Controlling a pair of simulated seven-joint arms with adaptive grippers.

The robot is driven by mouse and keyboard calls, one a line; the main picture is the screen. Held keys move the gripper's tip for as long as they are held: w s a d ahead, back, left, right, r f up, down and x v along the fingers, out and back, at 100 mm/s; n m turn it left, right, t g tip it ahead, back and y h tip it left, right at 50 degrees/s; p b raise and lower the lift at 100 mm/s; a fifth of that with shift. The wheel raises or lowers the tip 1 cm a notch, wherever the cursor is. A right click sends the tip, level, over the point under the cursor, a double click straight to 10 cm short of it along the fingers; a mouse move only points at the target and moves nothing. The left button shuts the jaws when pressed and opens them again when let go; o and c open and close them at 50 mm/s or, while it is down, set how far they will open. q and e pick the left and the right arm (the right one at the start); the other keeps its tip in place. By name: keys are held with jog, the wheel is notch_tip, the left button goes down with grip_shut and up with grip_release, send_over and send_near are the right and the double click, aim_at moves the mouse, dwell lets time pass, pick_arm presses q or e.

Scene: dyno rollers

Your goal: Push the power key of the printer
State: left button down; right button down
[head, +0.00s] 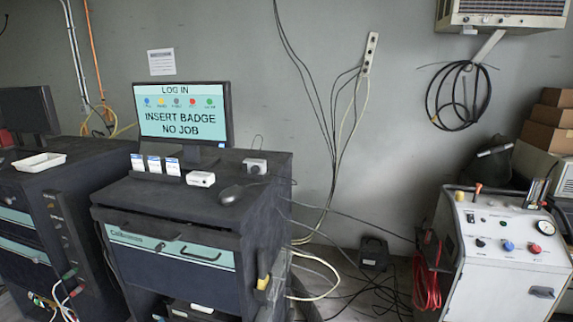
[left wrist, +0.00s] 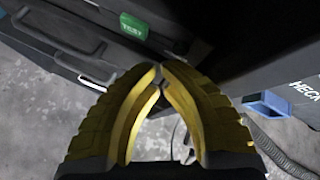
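I cannot identify the printer or its power key for certain. In the head view, a dark boxy device (head: 190,311) sits low under the middle cabinet, cut by the bottom edge; I cannot tell whether it is the printer. My left gripper (left wrist: 159,74) shows in the left wrist view with yellow fingers whose tips meet, and nothing is seen between them. It points toward a dark cabinet front with handles and a green label (left wrist: 134,26). Neither gripper shows in the head view.
The middle cabinet (head: 170,258) carries a monitor (head: 184,118), small white boxes and a mouse (head: 231,195). A white control cart (head: 505,265) stands at right. Cables (head: 375,295) lie on the floor between them. In the wrist view, a blue part (left wrist: 269,104) and a hose are at right.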

pick_arm(q)
jog(key=shift+w, duration=0.15)
jog(key=shift+w+d, duration=0.1)
jog(key=shift+w, duration=0.2)
dwell(0.3)
dwell(0.5)
jog(key=shift+s, duration=0.45)
dwell(0.3)
jog(key=s+a, duration=0.1)
jog(key=s, duration=0.4)
jog(key=shift+s+a, duration=0.4)
dwell(0.4)
